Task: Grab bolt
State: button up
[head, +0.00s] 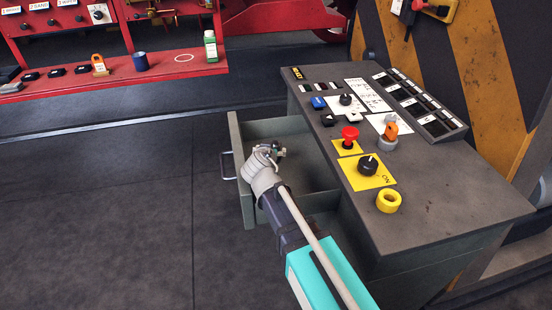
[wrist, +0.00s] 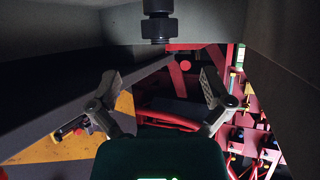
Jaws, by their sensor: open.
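My gripper (head: 268,153) is inside the open drawer (head: 233,165) of the grey console in the head view. In the wrist view my gripper (wrist: 161,82) has its two fingers spread wide, with nothing between them. A dark, stepped cylindrical part that looks like the bolt (wrist: 158,22) shows at the top middle of the wrist view, against the grey drawer surface. It lies beyond the gap between the fingertips, apart from both. In the head view I cannot make out the bolt; my gripper and the drawer wall may hide it.
The drawer walls stand close around my gripper. A red bench (head: 180,68) stands at the back left. The floor left of the drawer is clear.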

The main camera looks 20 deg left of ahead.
aim_at(275, 147)
jog(key=shift+f+b, duration=0.55)
jog(key=shift+f, duration=0.3)
jog(key=shift+b+x, duration=0.35)
jog(key=shift+x, duration=0.85)
jog(key=shift+r, duration=0.2)
jog(key=shift+w, duration=0.1)
jog(key=shift+b+x, duration=1.1)
jog(key=shift+x, duration=1.45)
grip_shut()
